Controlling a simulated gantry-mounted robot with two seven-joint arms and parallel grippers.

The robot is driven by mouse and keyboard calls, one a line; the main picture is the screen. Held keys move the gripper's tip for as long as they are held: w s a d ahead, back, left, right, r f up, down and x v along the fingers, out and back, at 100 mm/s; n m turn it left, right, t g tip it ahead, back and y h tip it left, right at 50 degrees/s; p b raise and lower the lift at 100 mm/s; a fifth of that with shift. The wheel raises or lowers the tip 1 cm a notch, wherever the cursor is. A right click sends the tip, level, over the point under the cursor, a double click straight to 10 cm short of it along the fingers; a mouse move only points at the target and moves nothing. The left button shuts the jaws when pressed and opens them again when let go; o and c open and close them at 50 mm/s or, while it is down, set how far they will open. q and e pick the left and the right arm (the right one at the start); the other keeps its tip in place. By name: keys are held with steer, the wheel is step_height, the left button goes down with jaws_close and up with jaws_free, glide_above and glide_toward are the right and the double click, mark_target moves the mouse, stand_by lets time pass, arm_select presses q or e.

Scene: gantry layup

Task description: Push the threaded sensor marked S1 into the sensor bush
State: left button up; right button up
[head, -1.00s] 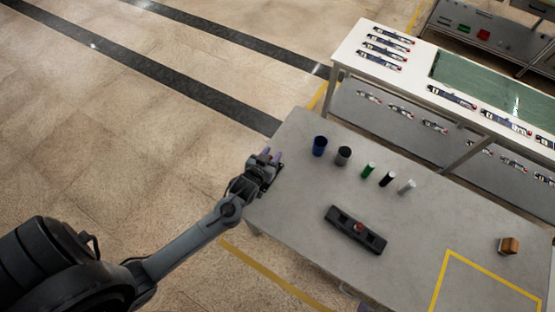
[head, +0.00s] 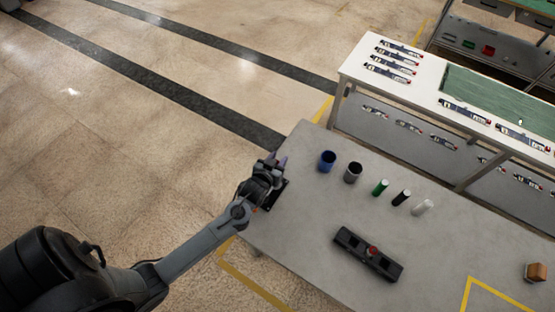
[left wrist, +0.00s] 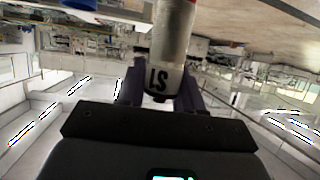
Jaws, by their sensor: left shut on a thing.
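My left gripper (head: 276,163) is over the left end of the grey table in the head view. In the left wrist view the left gripper (left wrist: 160,88) is shut on the sensor marked S1 (left wrist: 171,45), a pale cylinder with a red part at the top of the picture. The S1 label appears upside down, and the fingers stand on either side of the sensor. A dark flat piece (head: 279,193) lies by the gripper, partly hidden by it. I cannot tell which thing is the sensor bush. My right gripper is not in view.
On the grey table (head: 310,215) stand a blue cup (head: 327,161), a dark cup (head: 352,172) and green, black and white cylinders. A black block with a red part (head: 367,255) lies in front. A brown cube (head: 535,272) is at right. A white bench (head: 420,88) stands behind.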

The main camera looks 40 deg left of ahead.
arm_select(q)
steer(key=shift+f+b, duration=1.7)
steer(key=shift+f, duration=1.2)
steer(key=shift+p, duration=0.45)
steer(key=shift+p, duration=0.3)
steer(key=shift+f, duration=0.15)
stand_by(0.5)
steer(key=shift+f+b, duration=0.95)
steer(key=shift+f, duration=0.45)
